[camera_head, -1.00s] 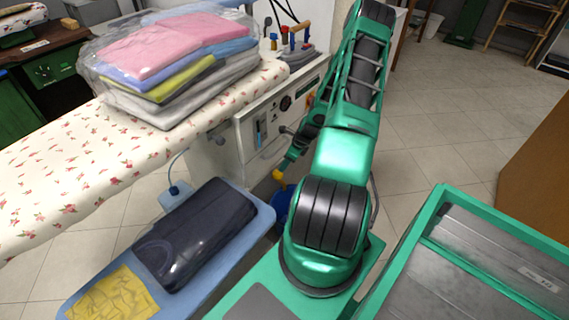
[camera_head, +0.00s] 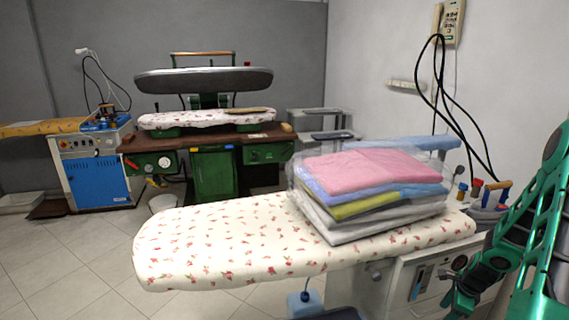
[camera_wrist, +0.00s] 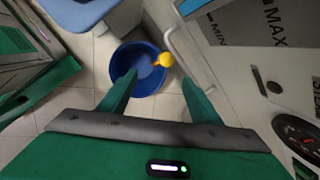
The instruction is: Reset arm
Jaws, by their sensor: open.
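My green arm (camera_head: 535,235) shows at the right edge of the head view, beside the ironing station. In the wrist view my gripper (camera_wrist: 160,88) is open, with its two green fingers apart and nothing between them. It points down toward the floor. A blue bucket (camera_wrist: 140,80) stands on the floor below the fingers, with a yellow thing (camera_wrist: 163,60) by its rim. The gripper's fingertips are not clear in the head view.
A flowered ironing board (camera_head: 215,240) bears a plastic-wrapped stack of folded clothes (camera_head: 370,180). The control cabinet (camera_head: 405,285) stands close to my arm. A green-and-wood press (camera_head: 205,130) and a blue machine (camera_head: 95,170) stand behind. Open tiled floor (camera_head: 60,240) lies at left.

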